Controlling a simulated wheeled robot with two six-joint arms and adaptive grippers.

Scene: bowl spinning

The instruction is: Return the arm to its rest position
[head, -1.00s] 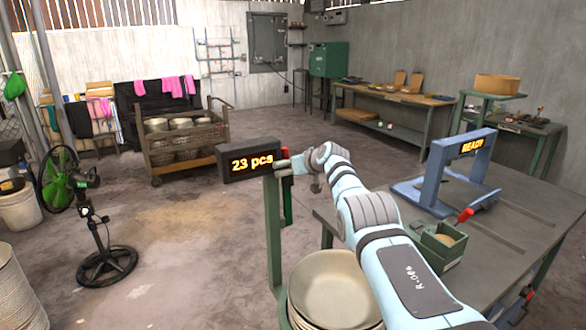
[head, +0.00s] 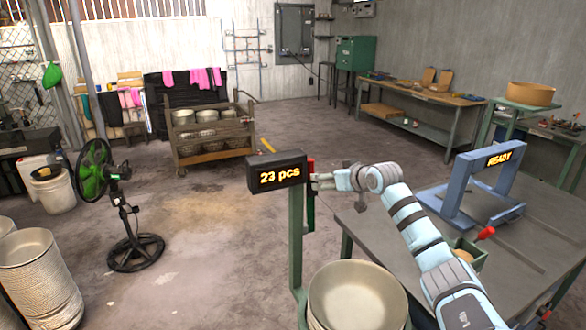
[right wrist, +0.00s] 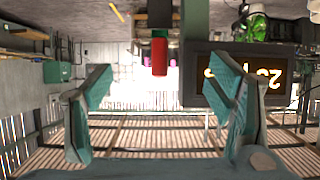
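My right arm (head: 405,215) reaches in from the lower right, over the grey table's left side. Its gripper (head: 322,182) is beside the red handle (head: 310,167) on the post of the "23 pcs" display (head: 277,173). In the right wrist view the gripper's two teal fingers (right wrist: 160,75) stand wide apart with nothing held. The red handle (right wrist: 159,55) shows in the gap between them, and the display (right wrist: 245,80) is partly behind one finger. I cannot tell whether a finger touches the display. My left gripper is not in view.
A stack of bowls (head: 357,292) stands below the gripper. The grey table (head: 505,245) carries a blue frame reading "READY" (head: 470,185) and a green box (head: 470,250). A fan (head: 95,180) and another bowl stack (head: 38,280) are at left. The middle floor is open.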

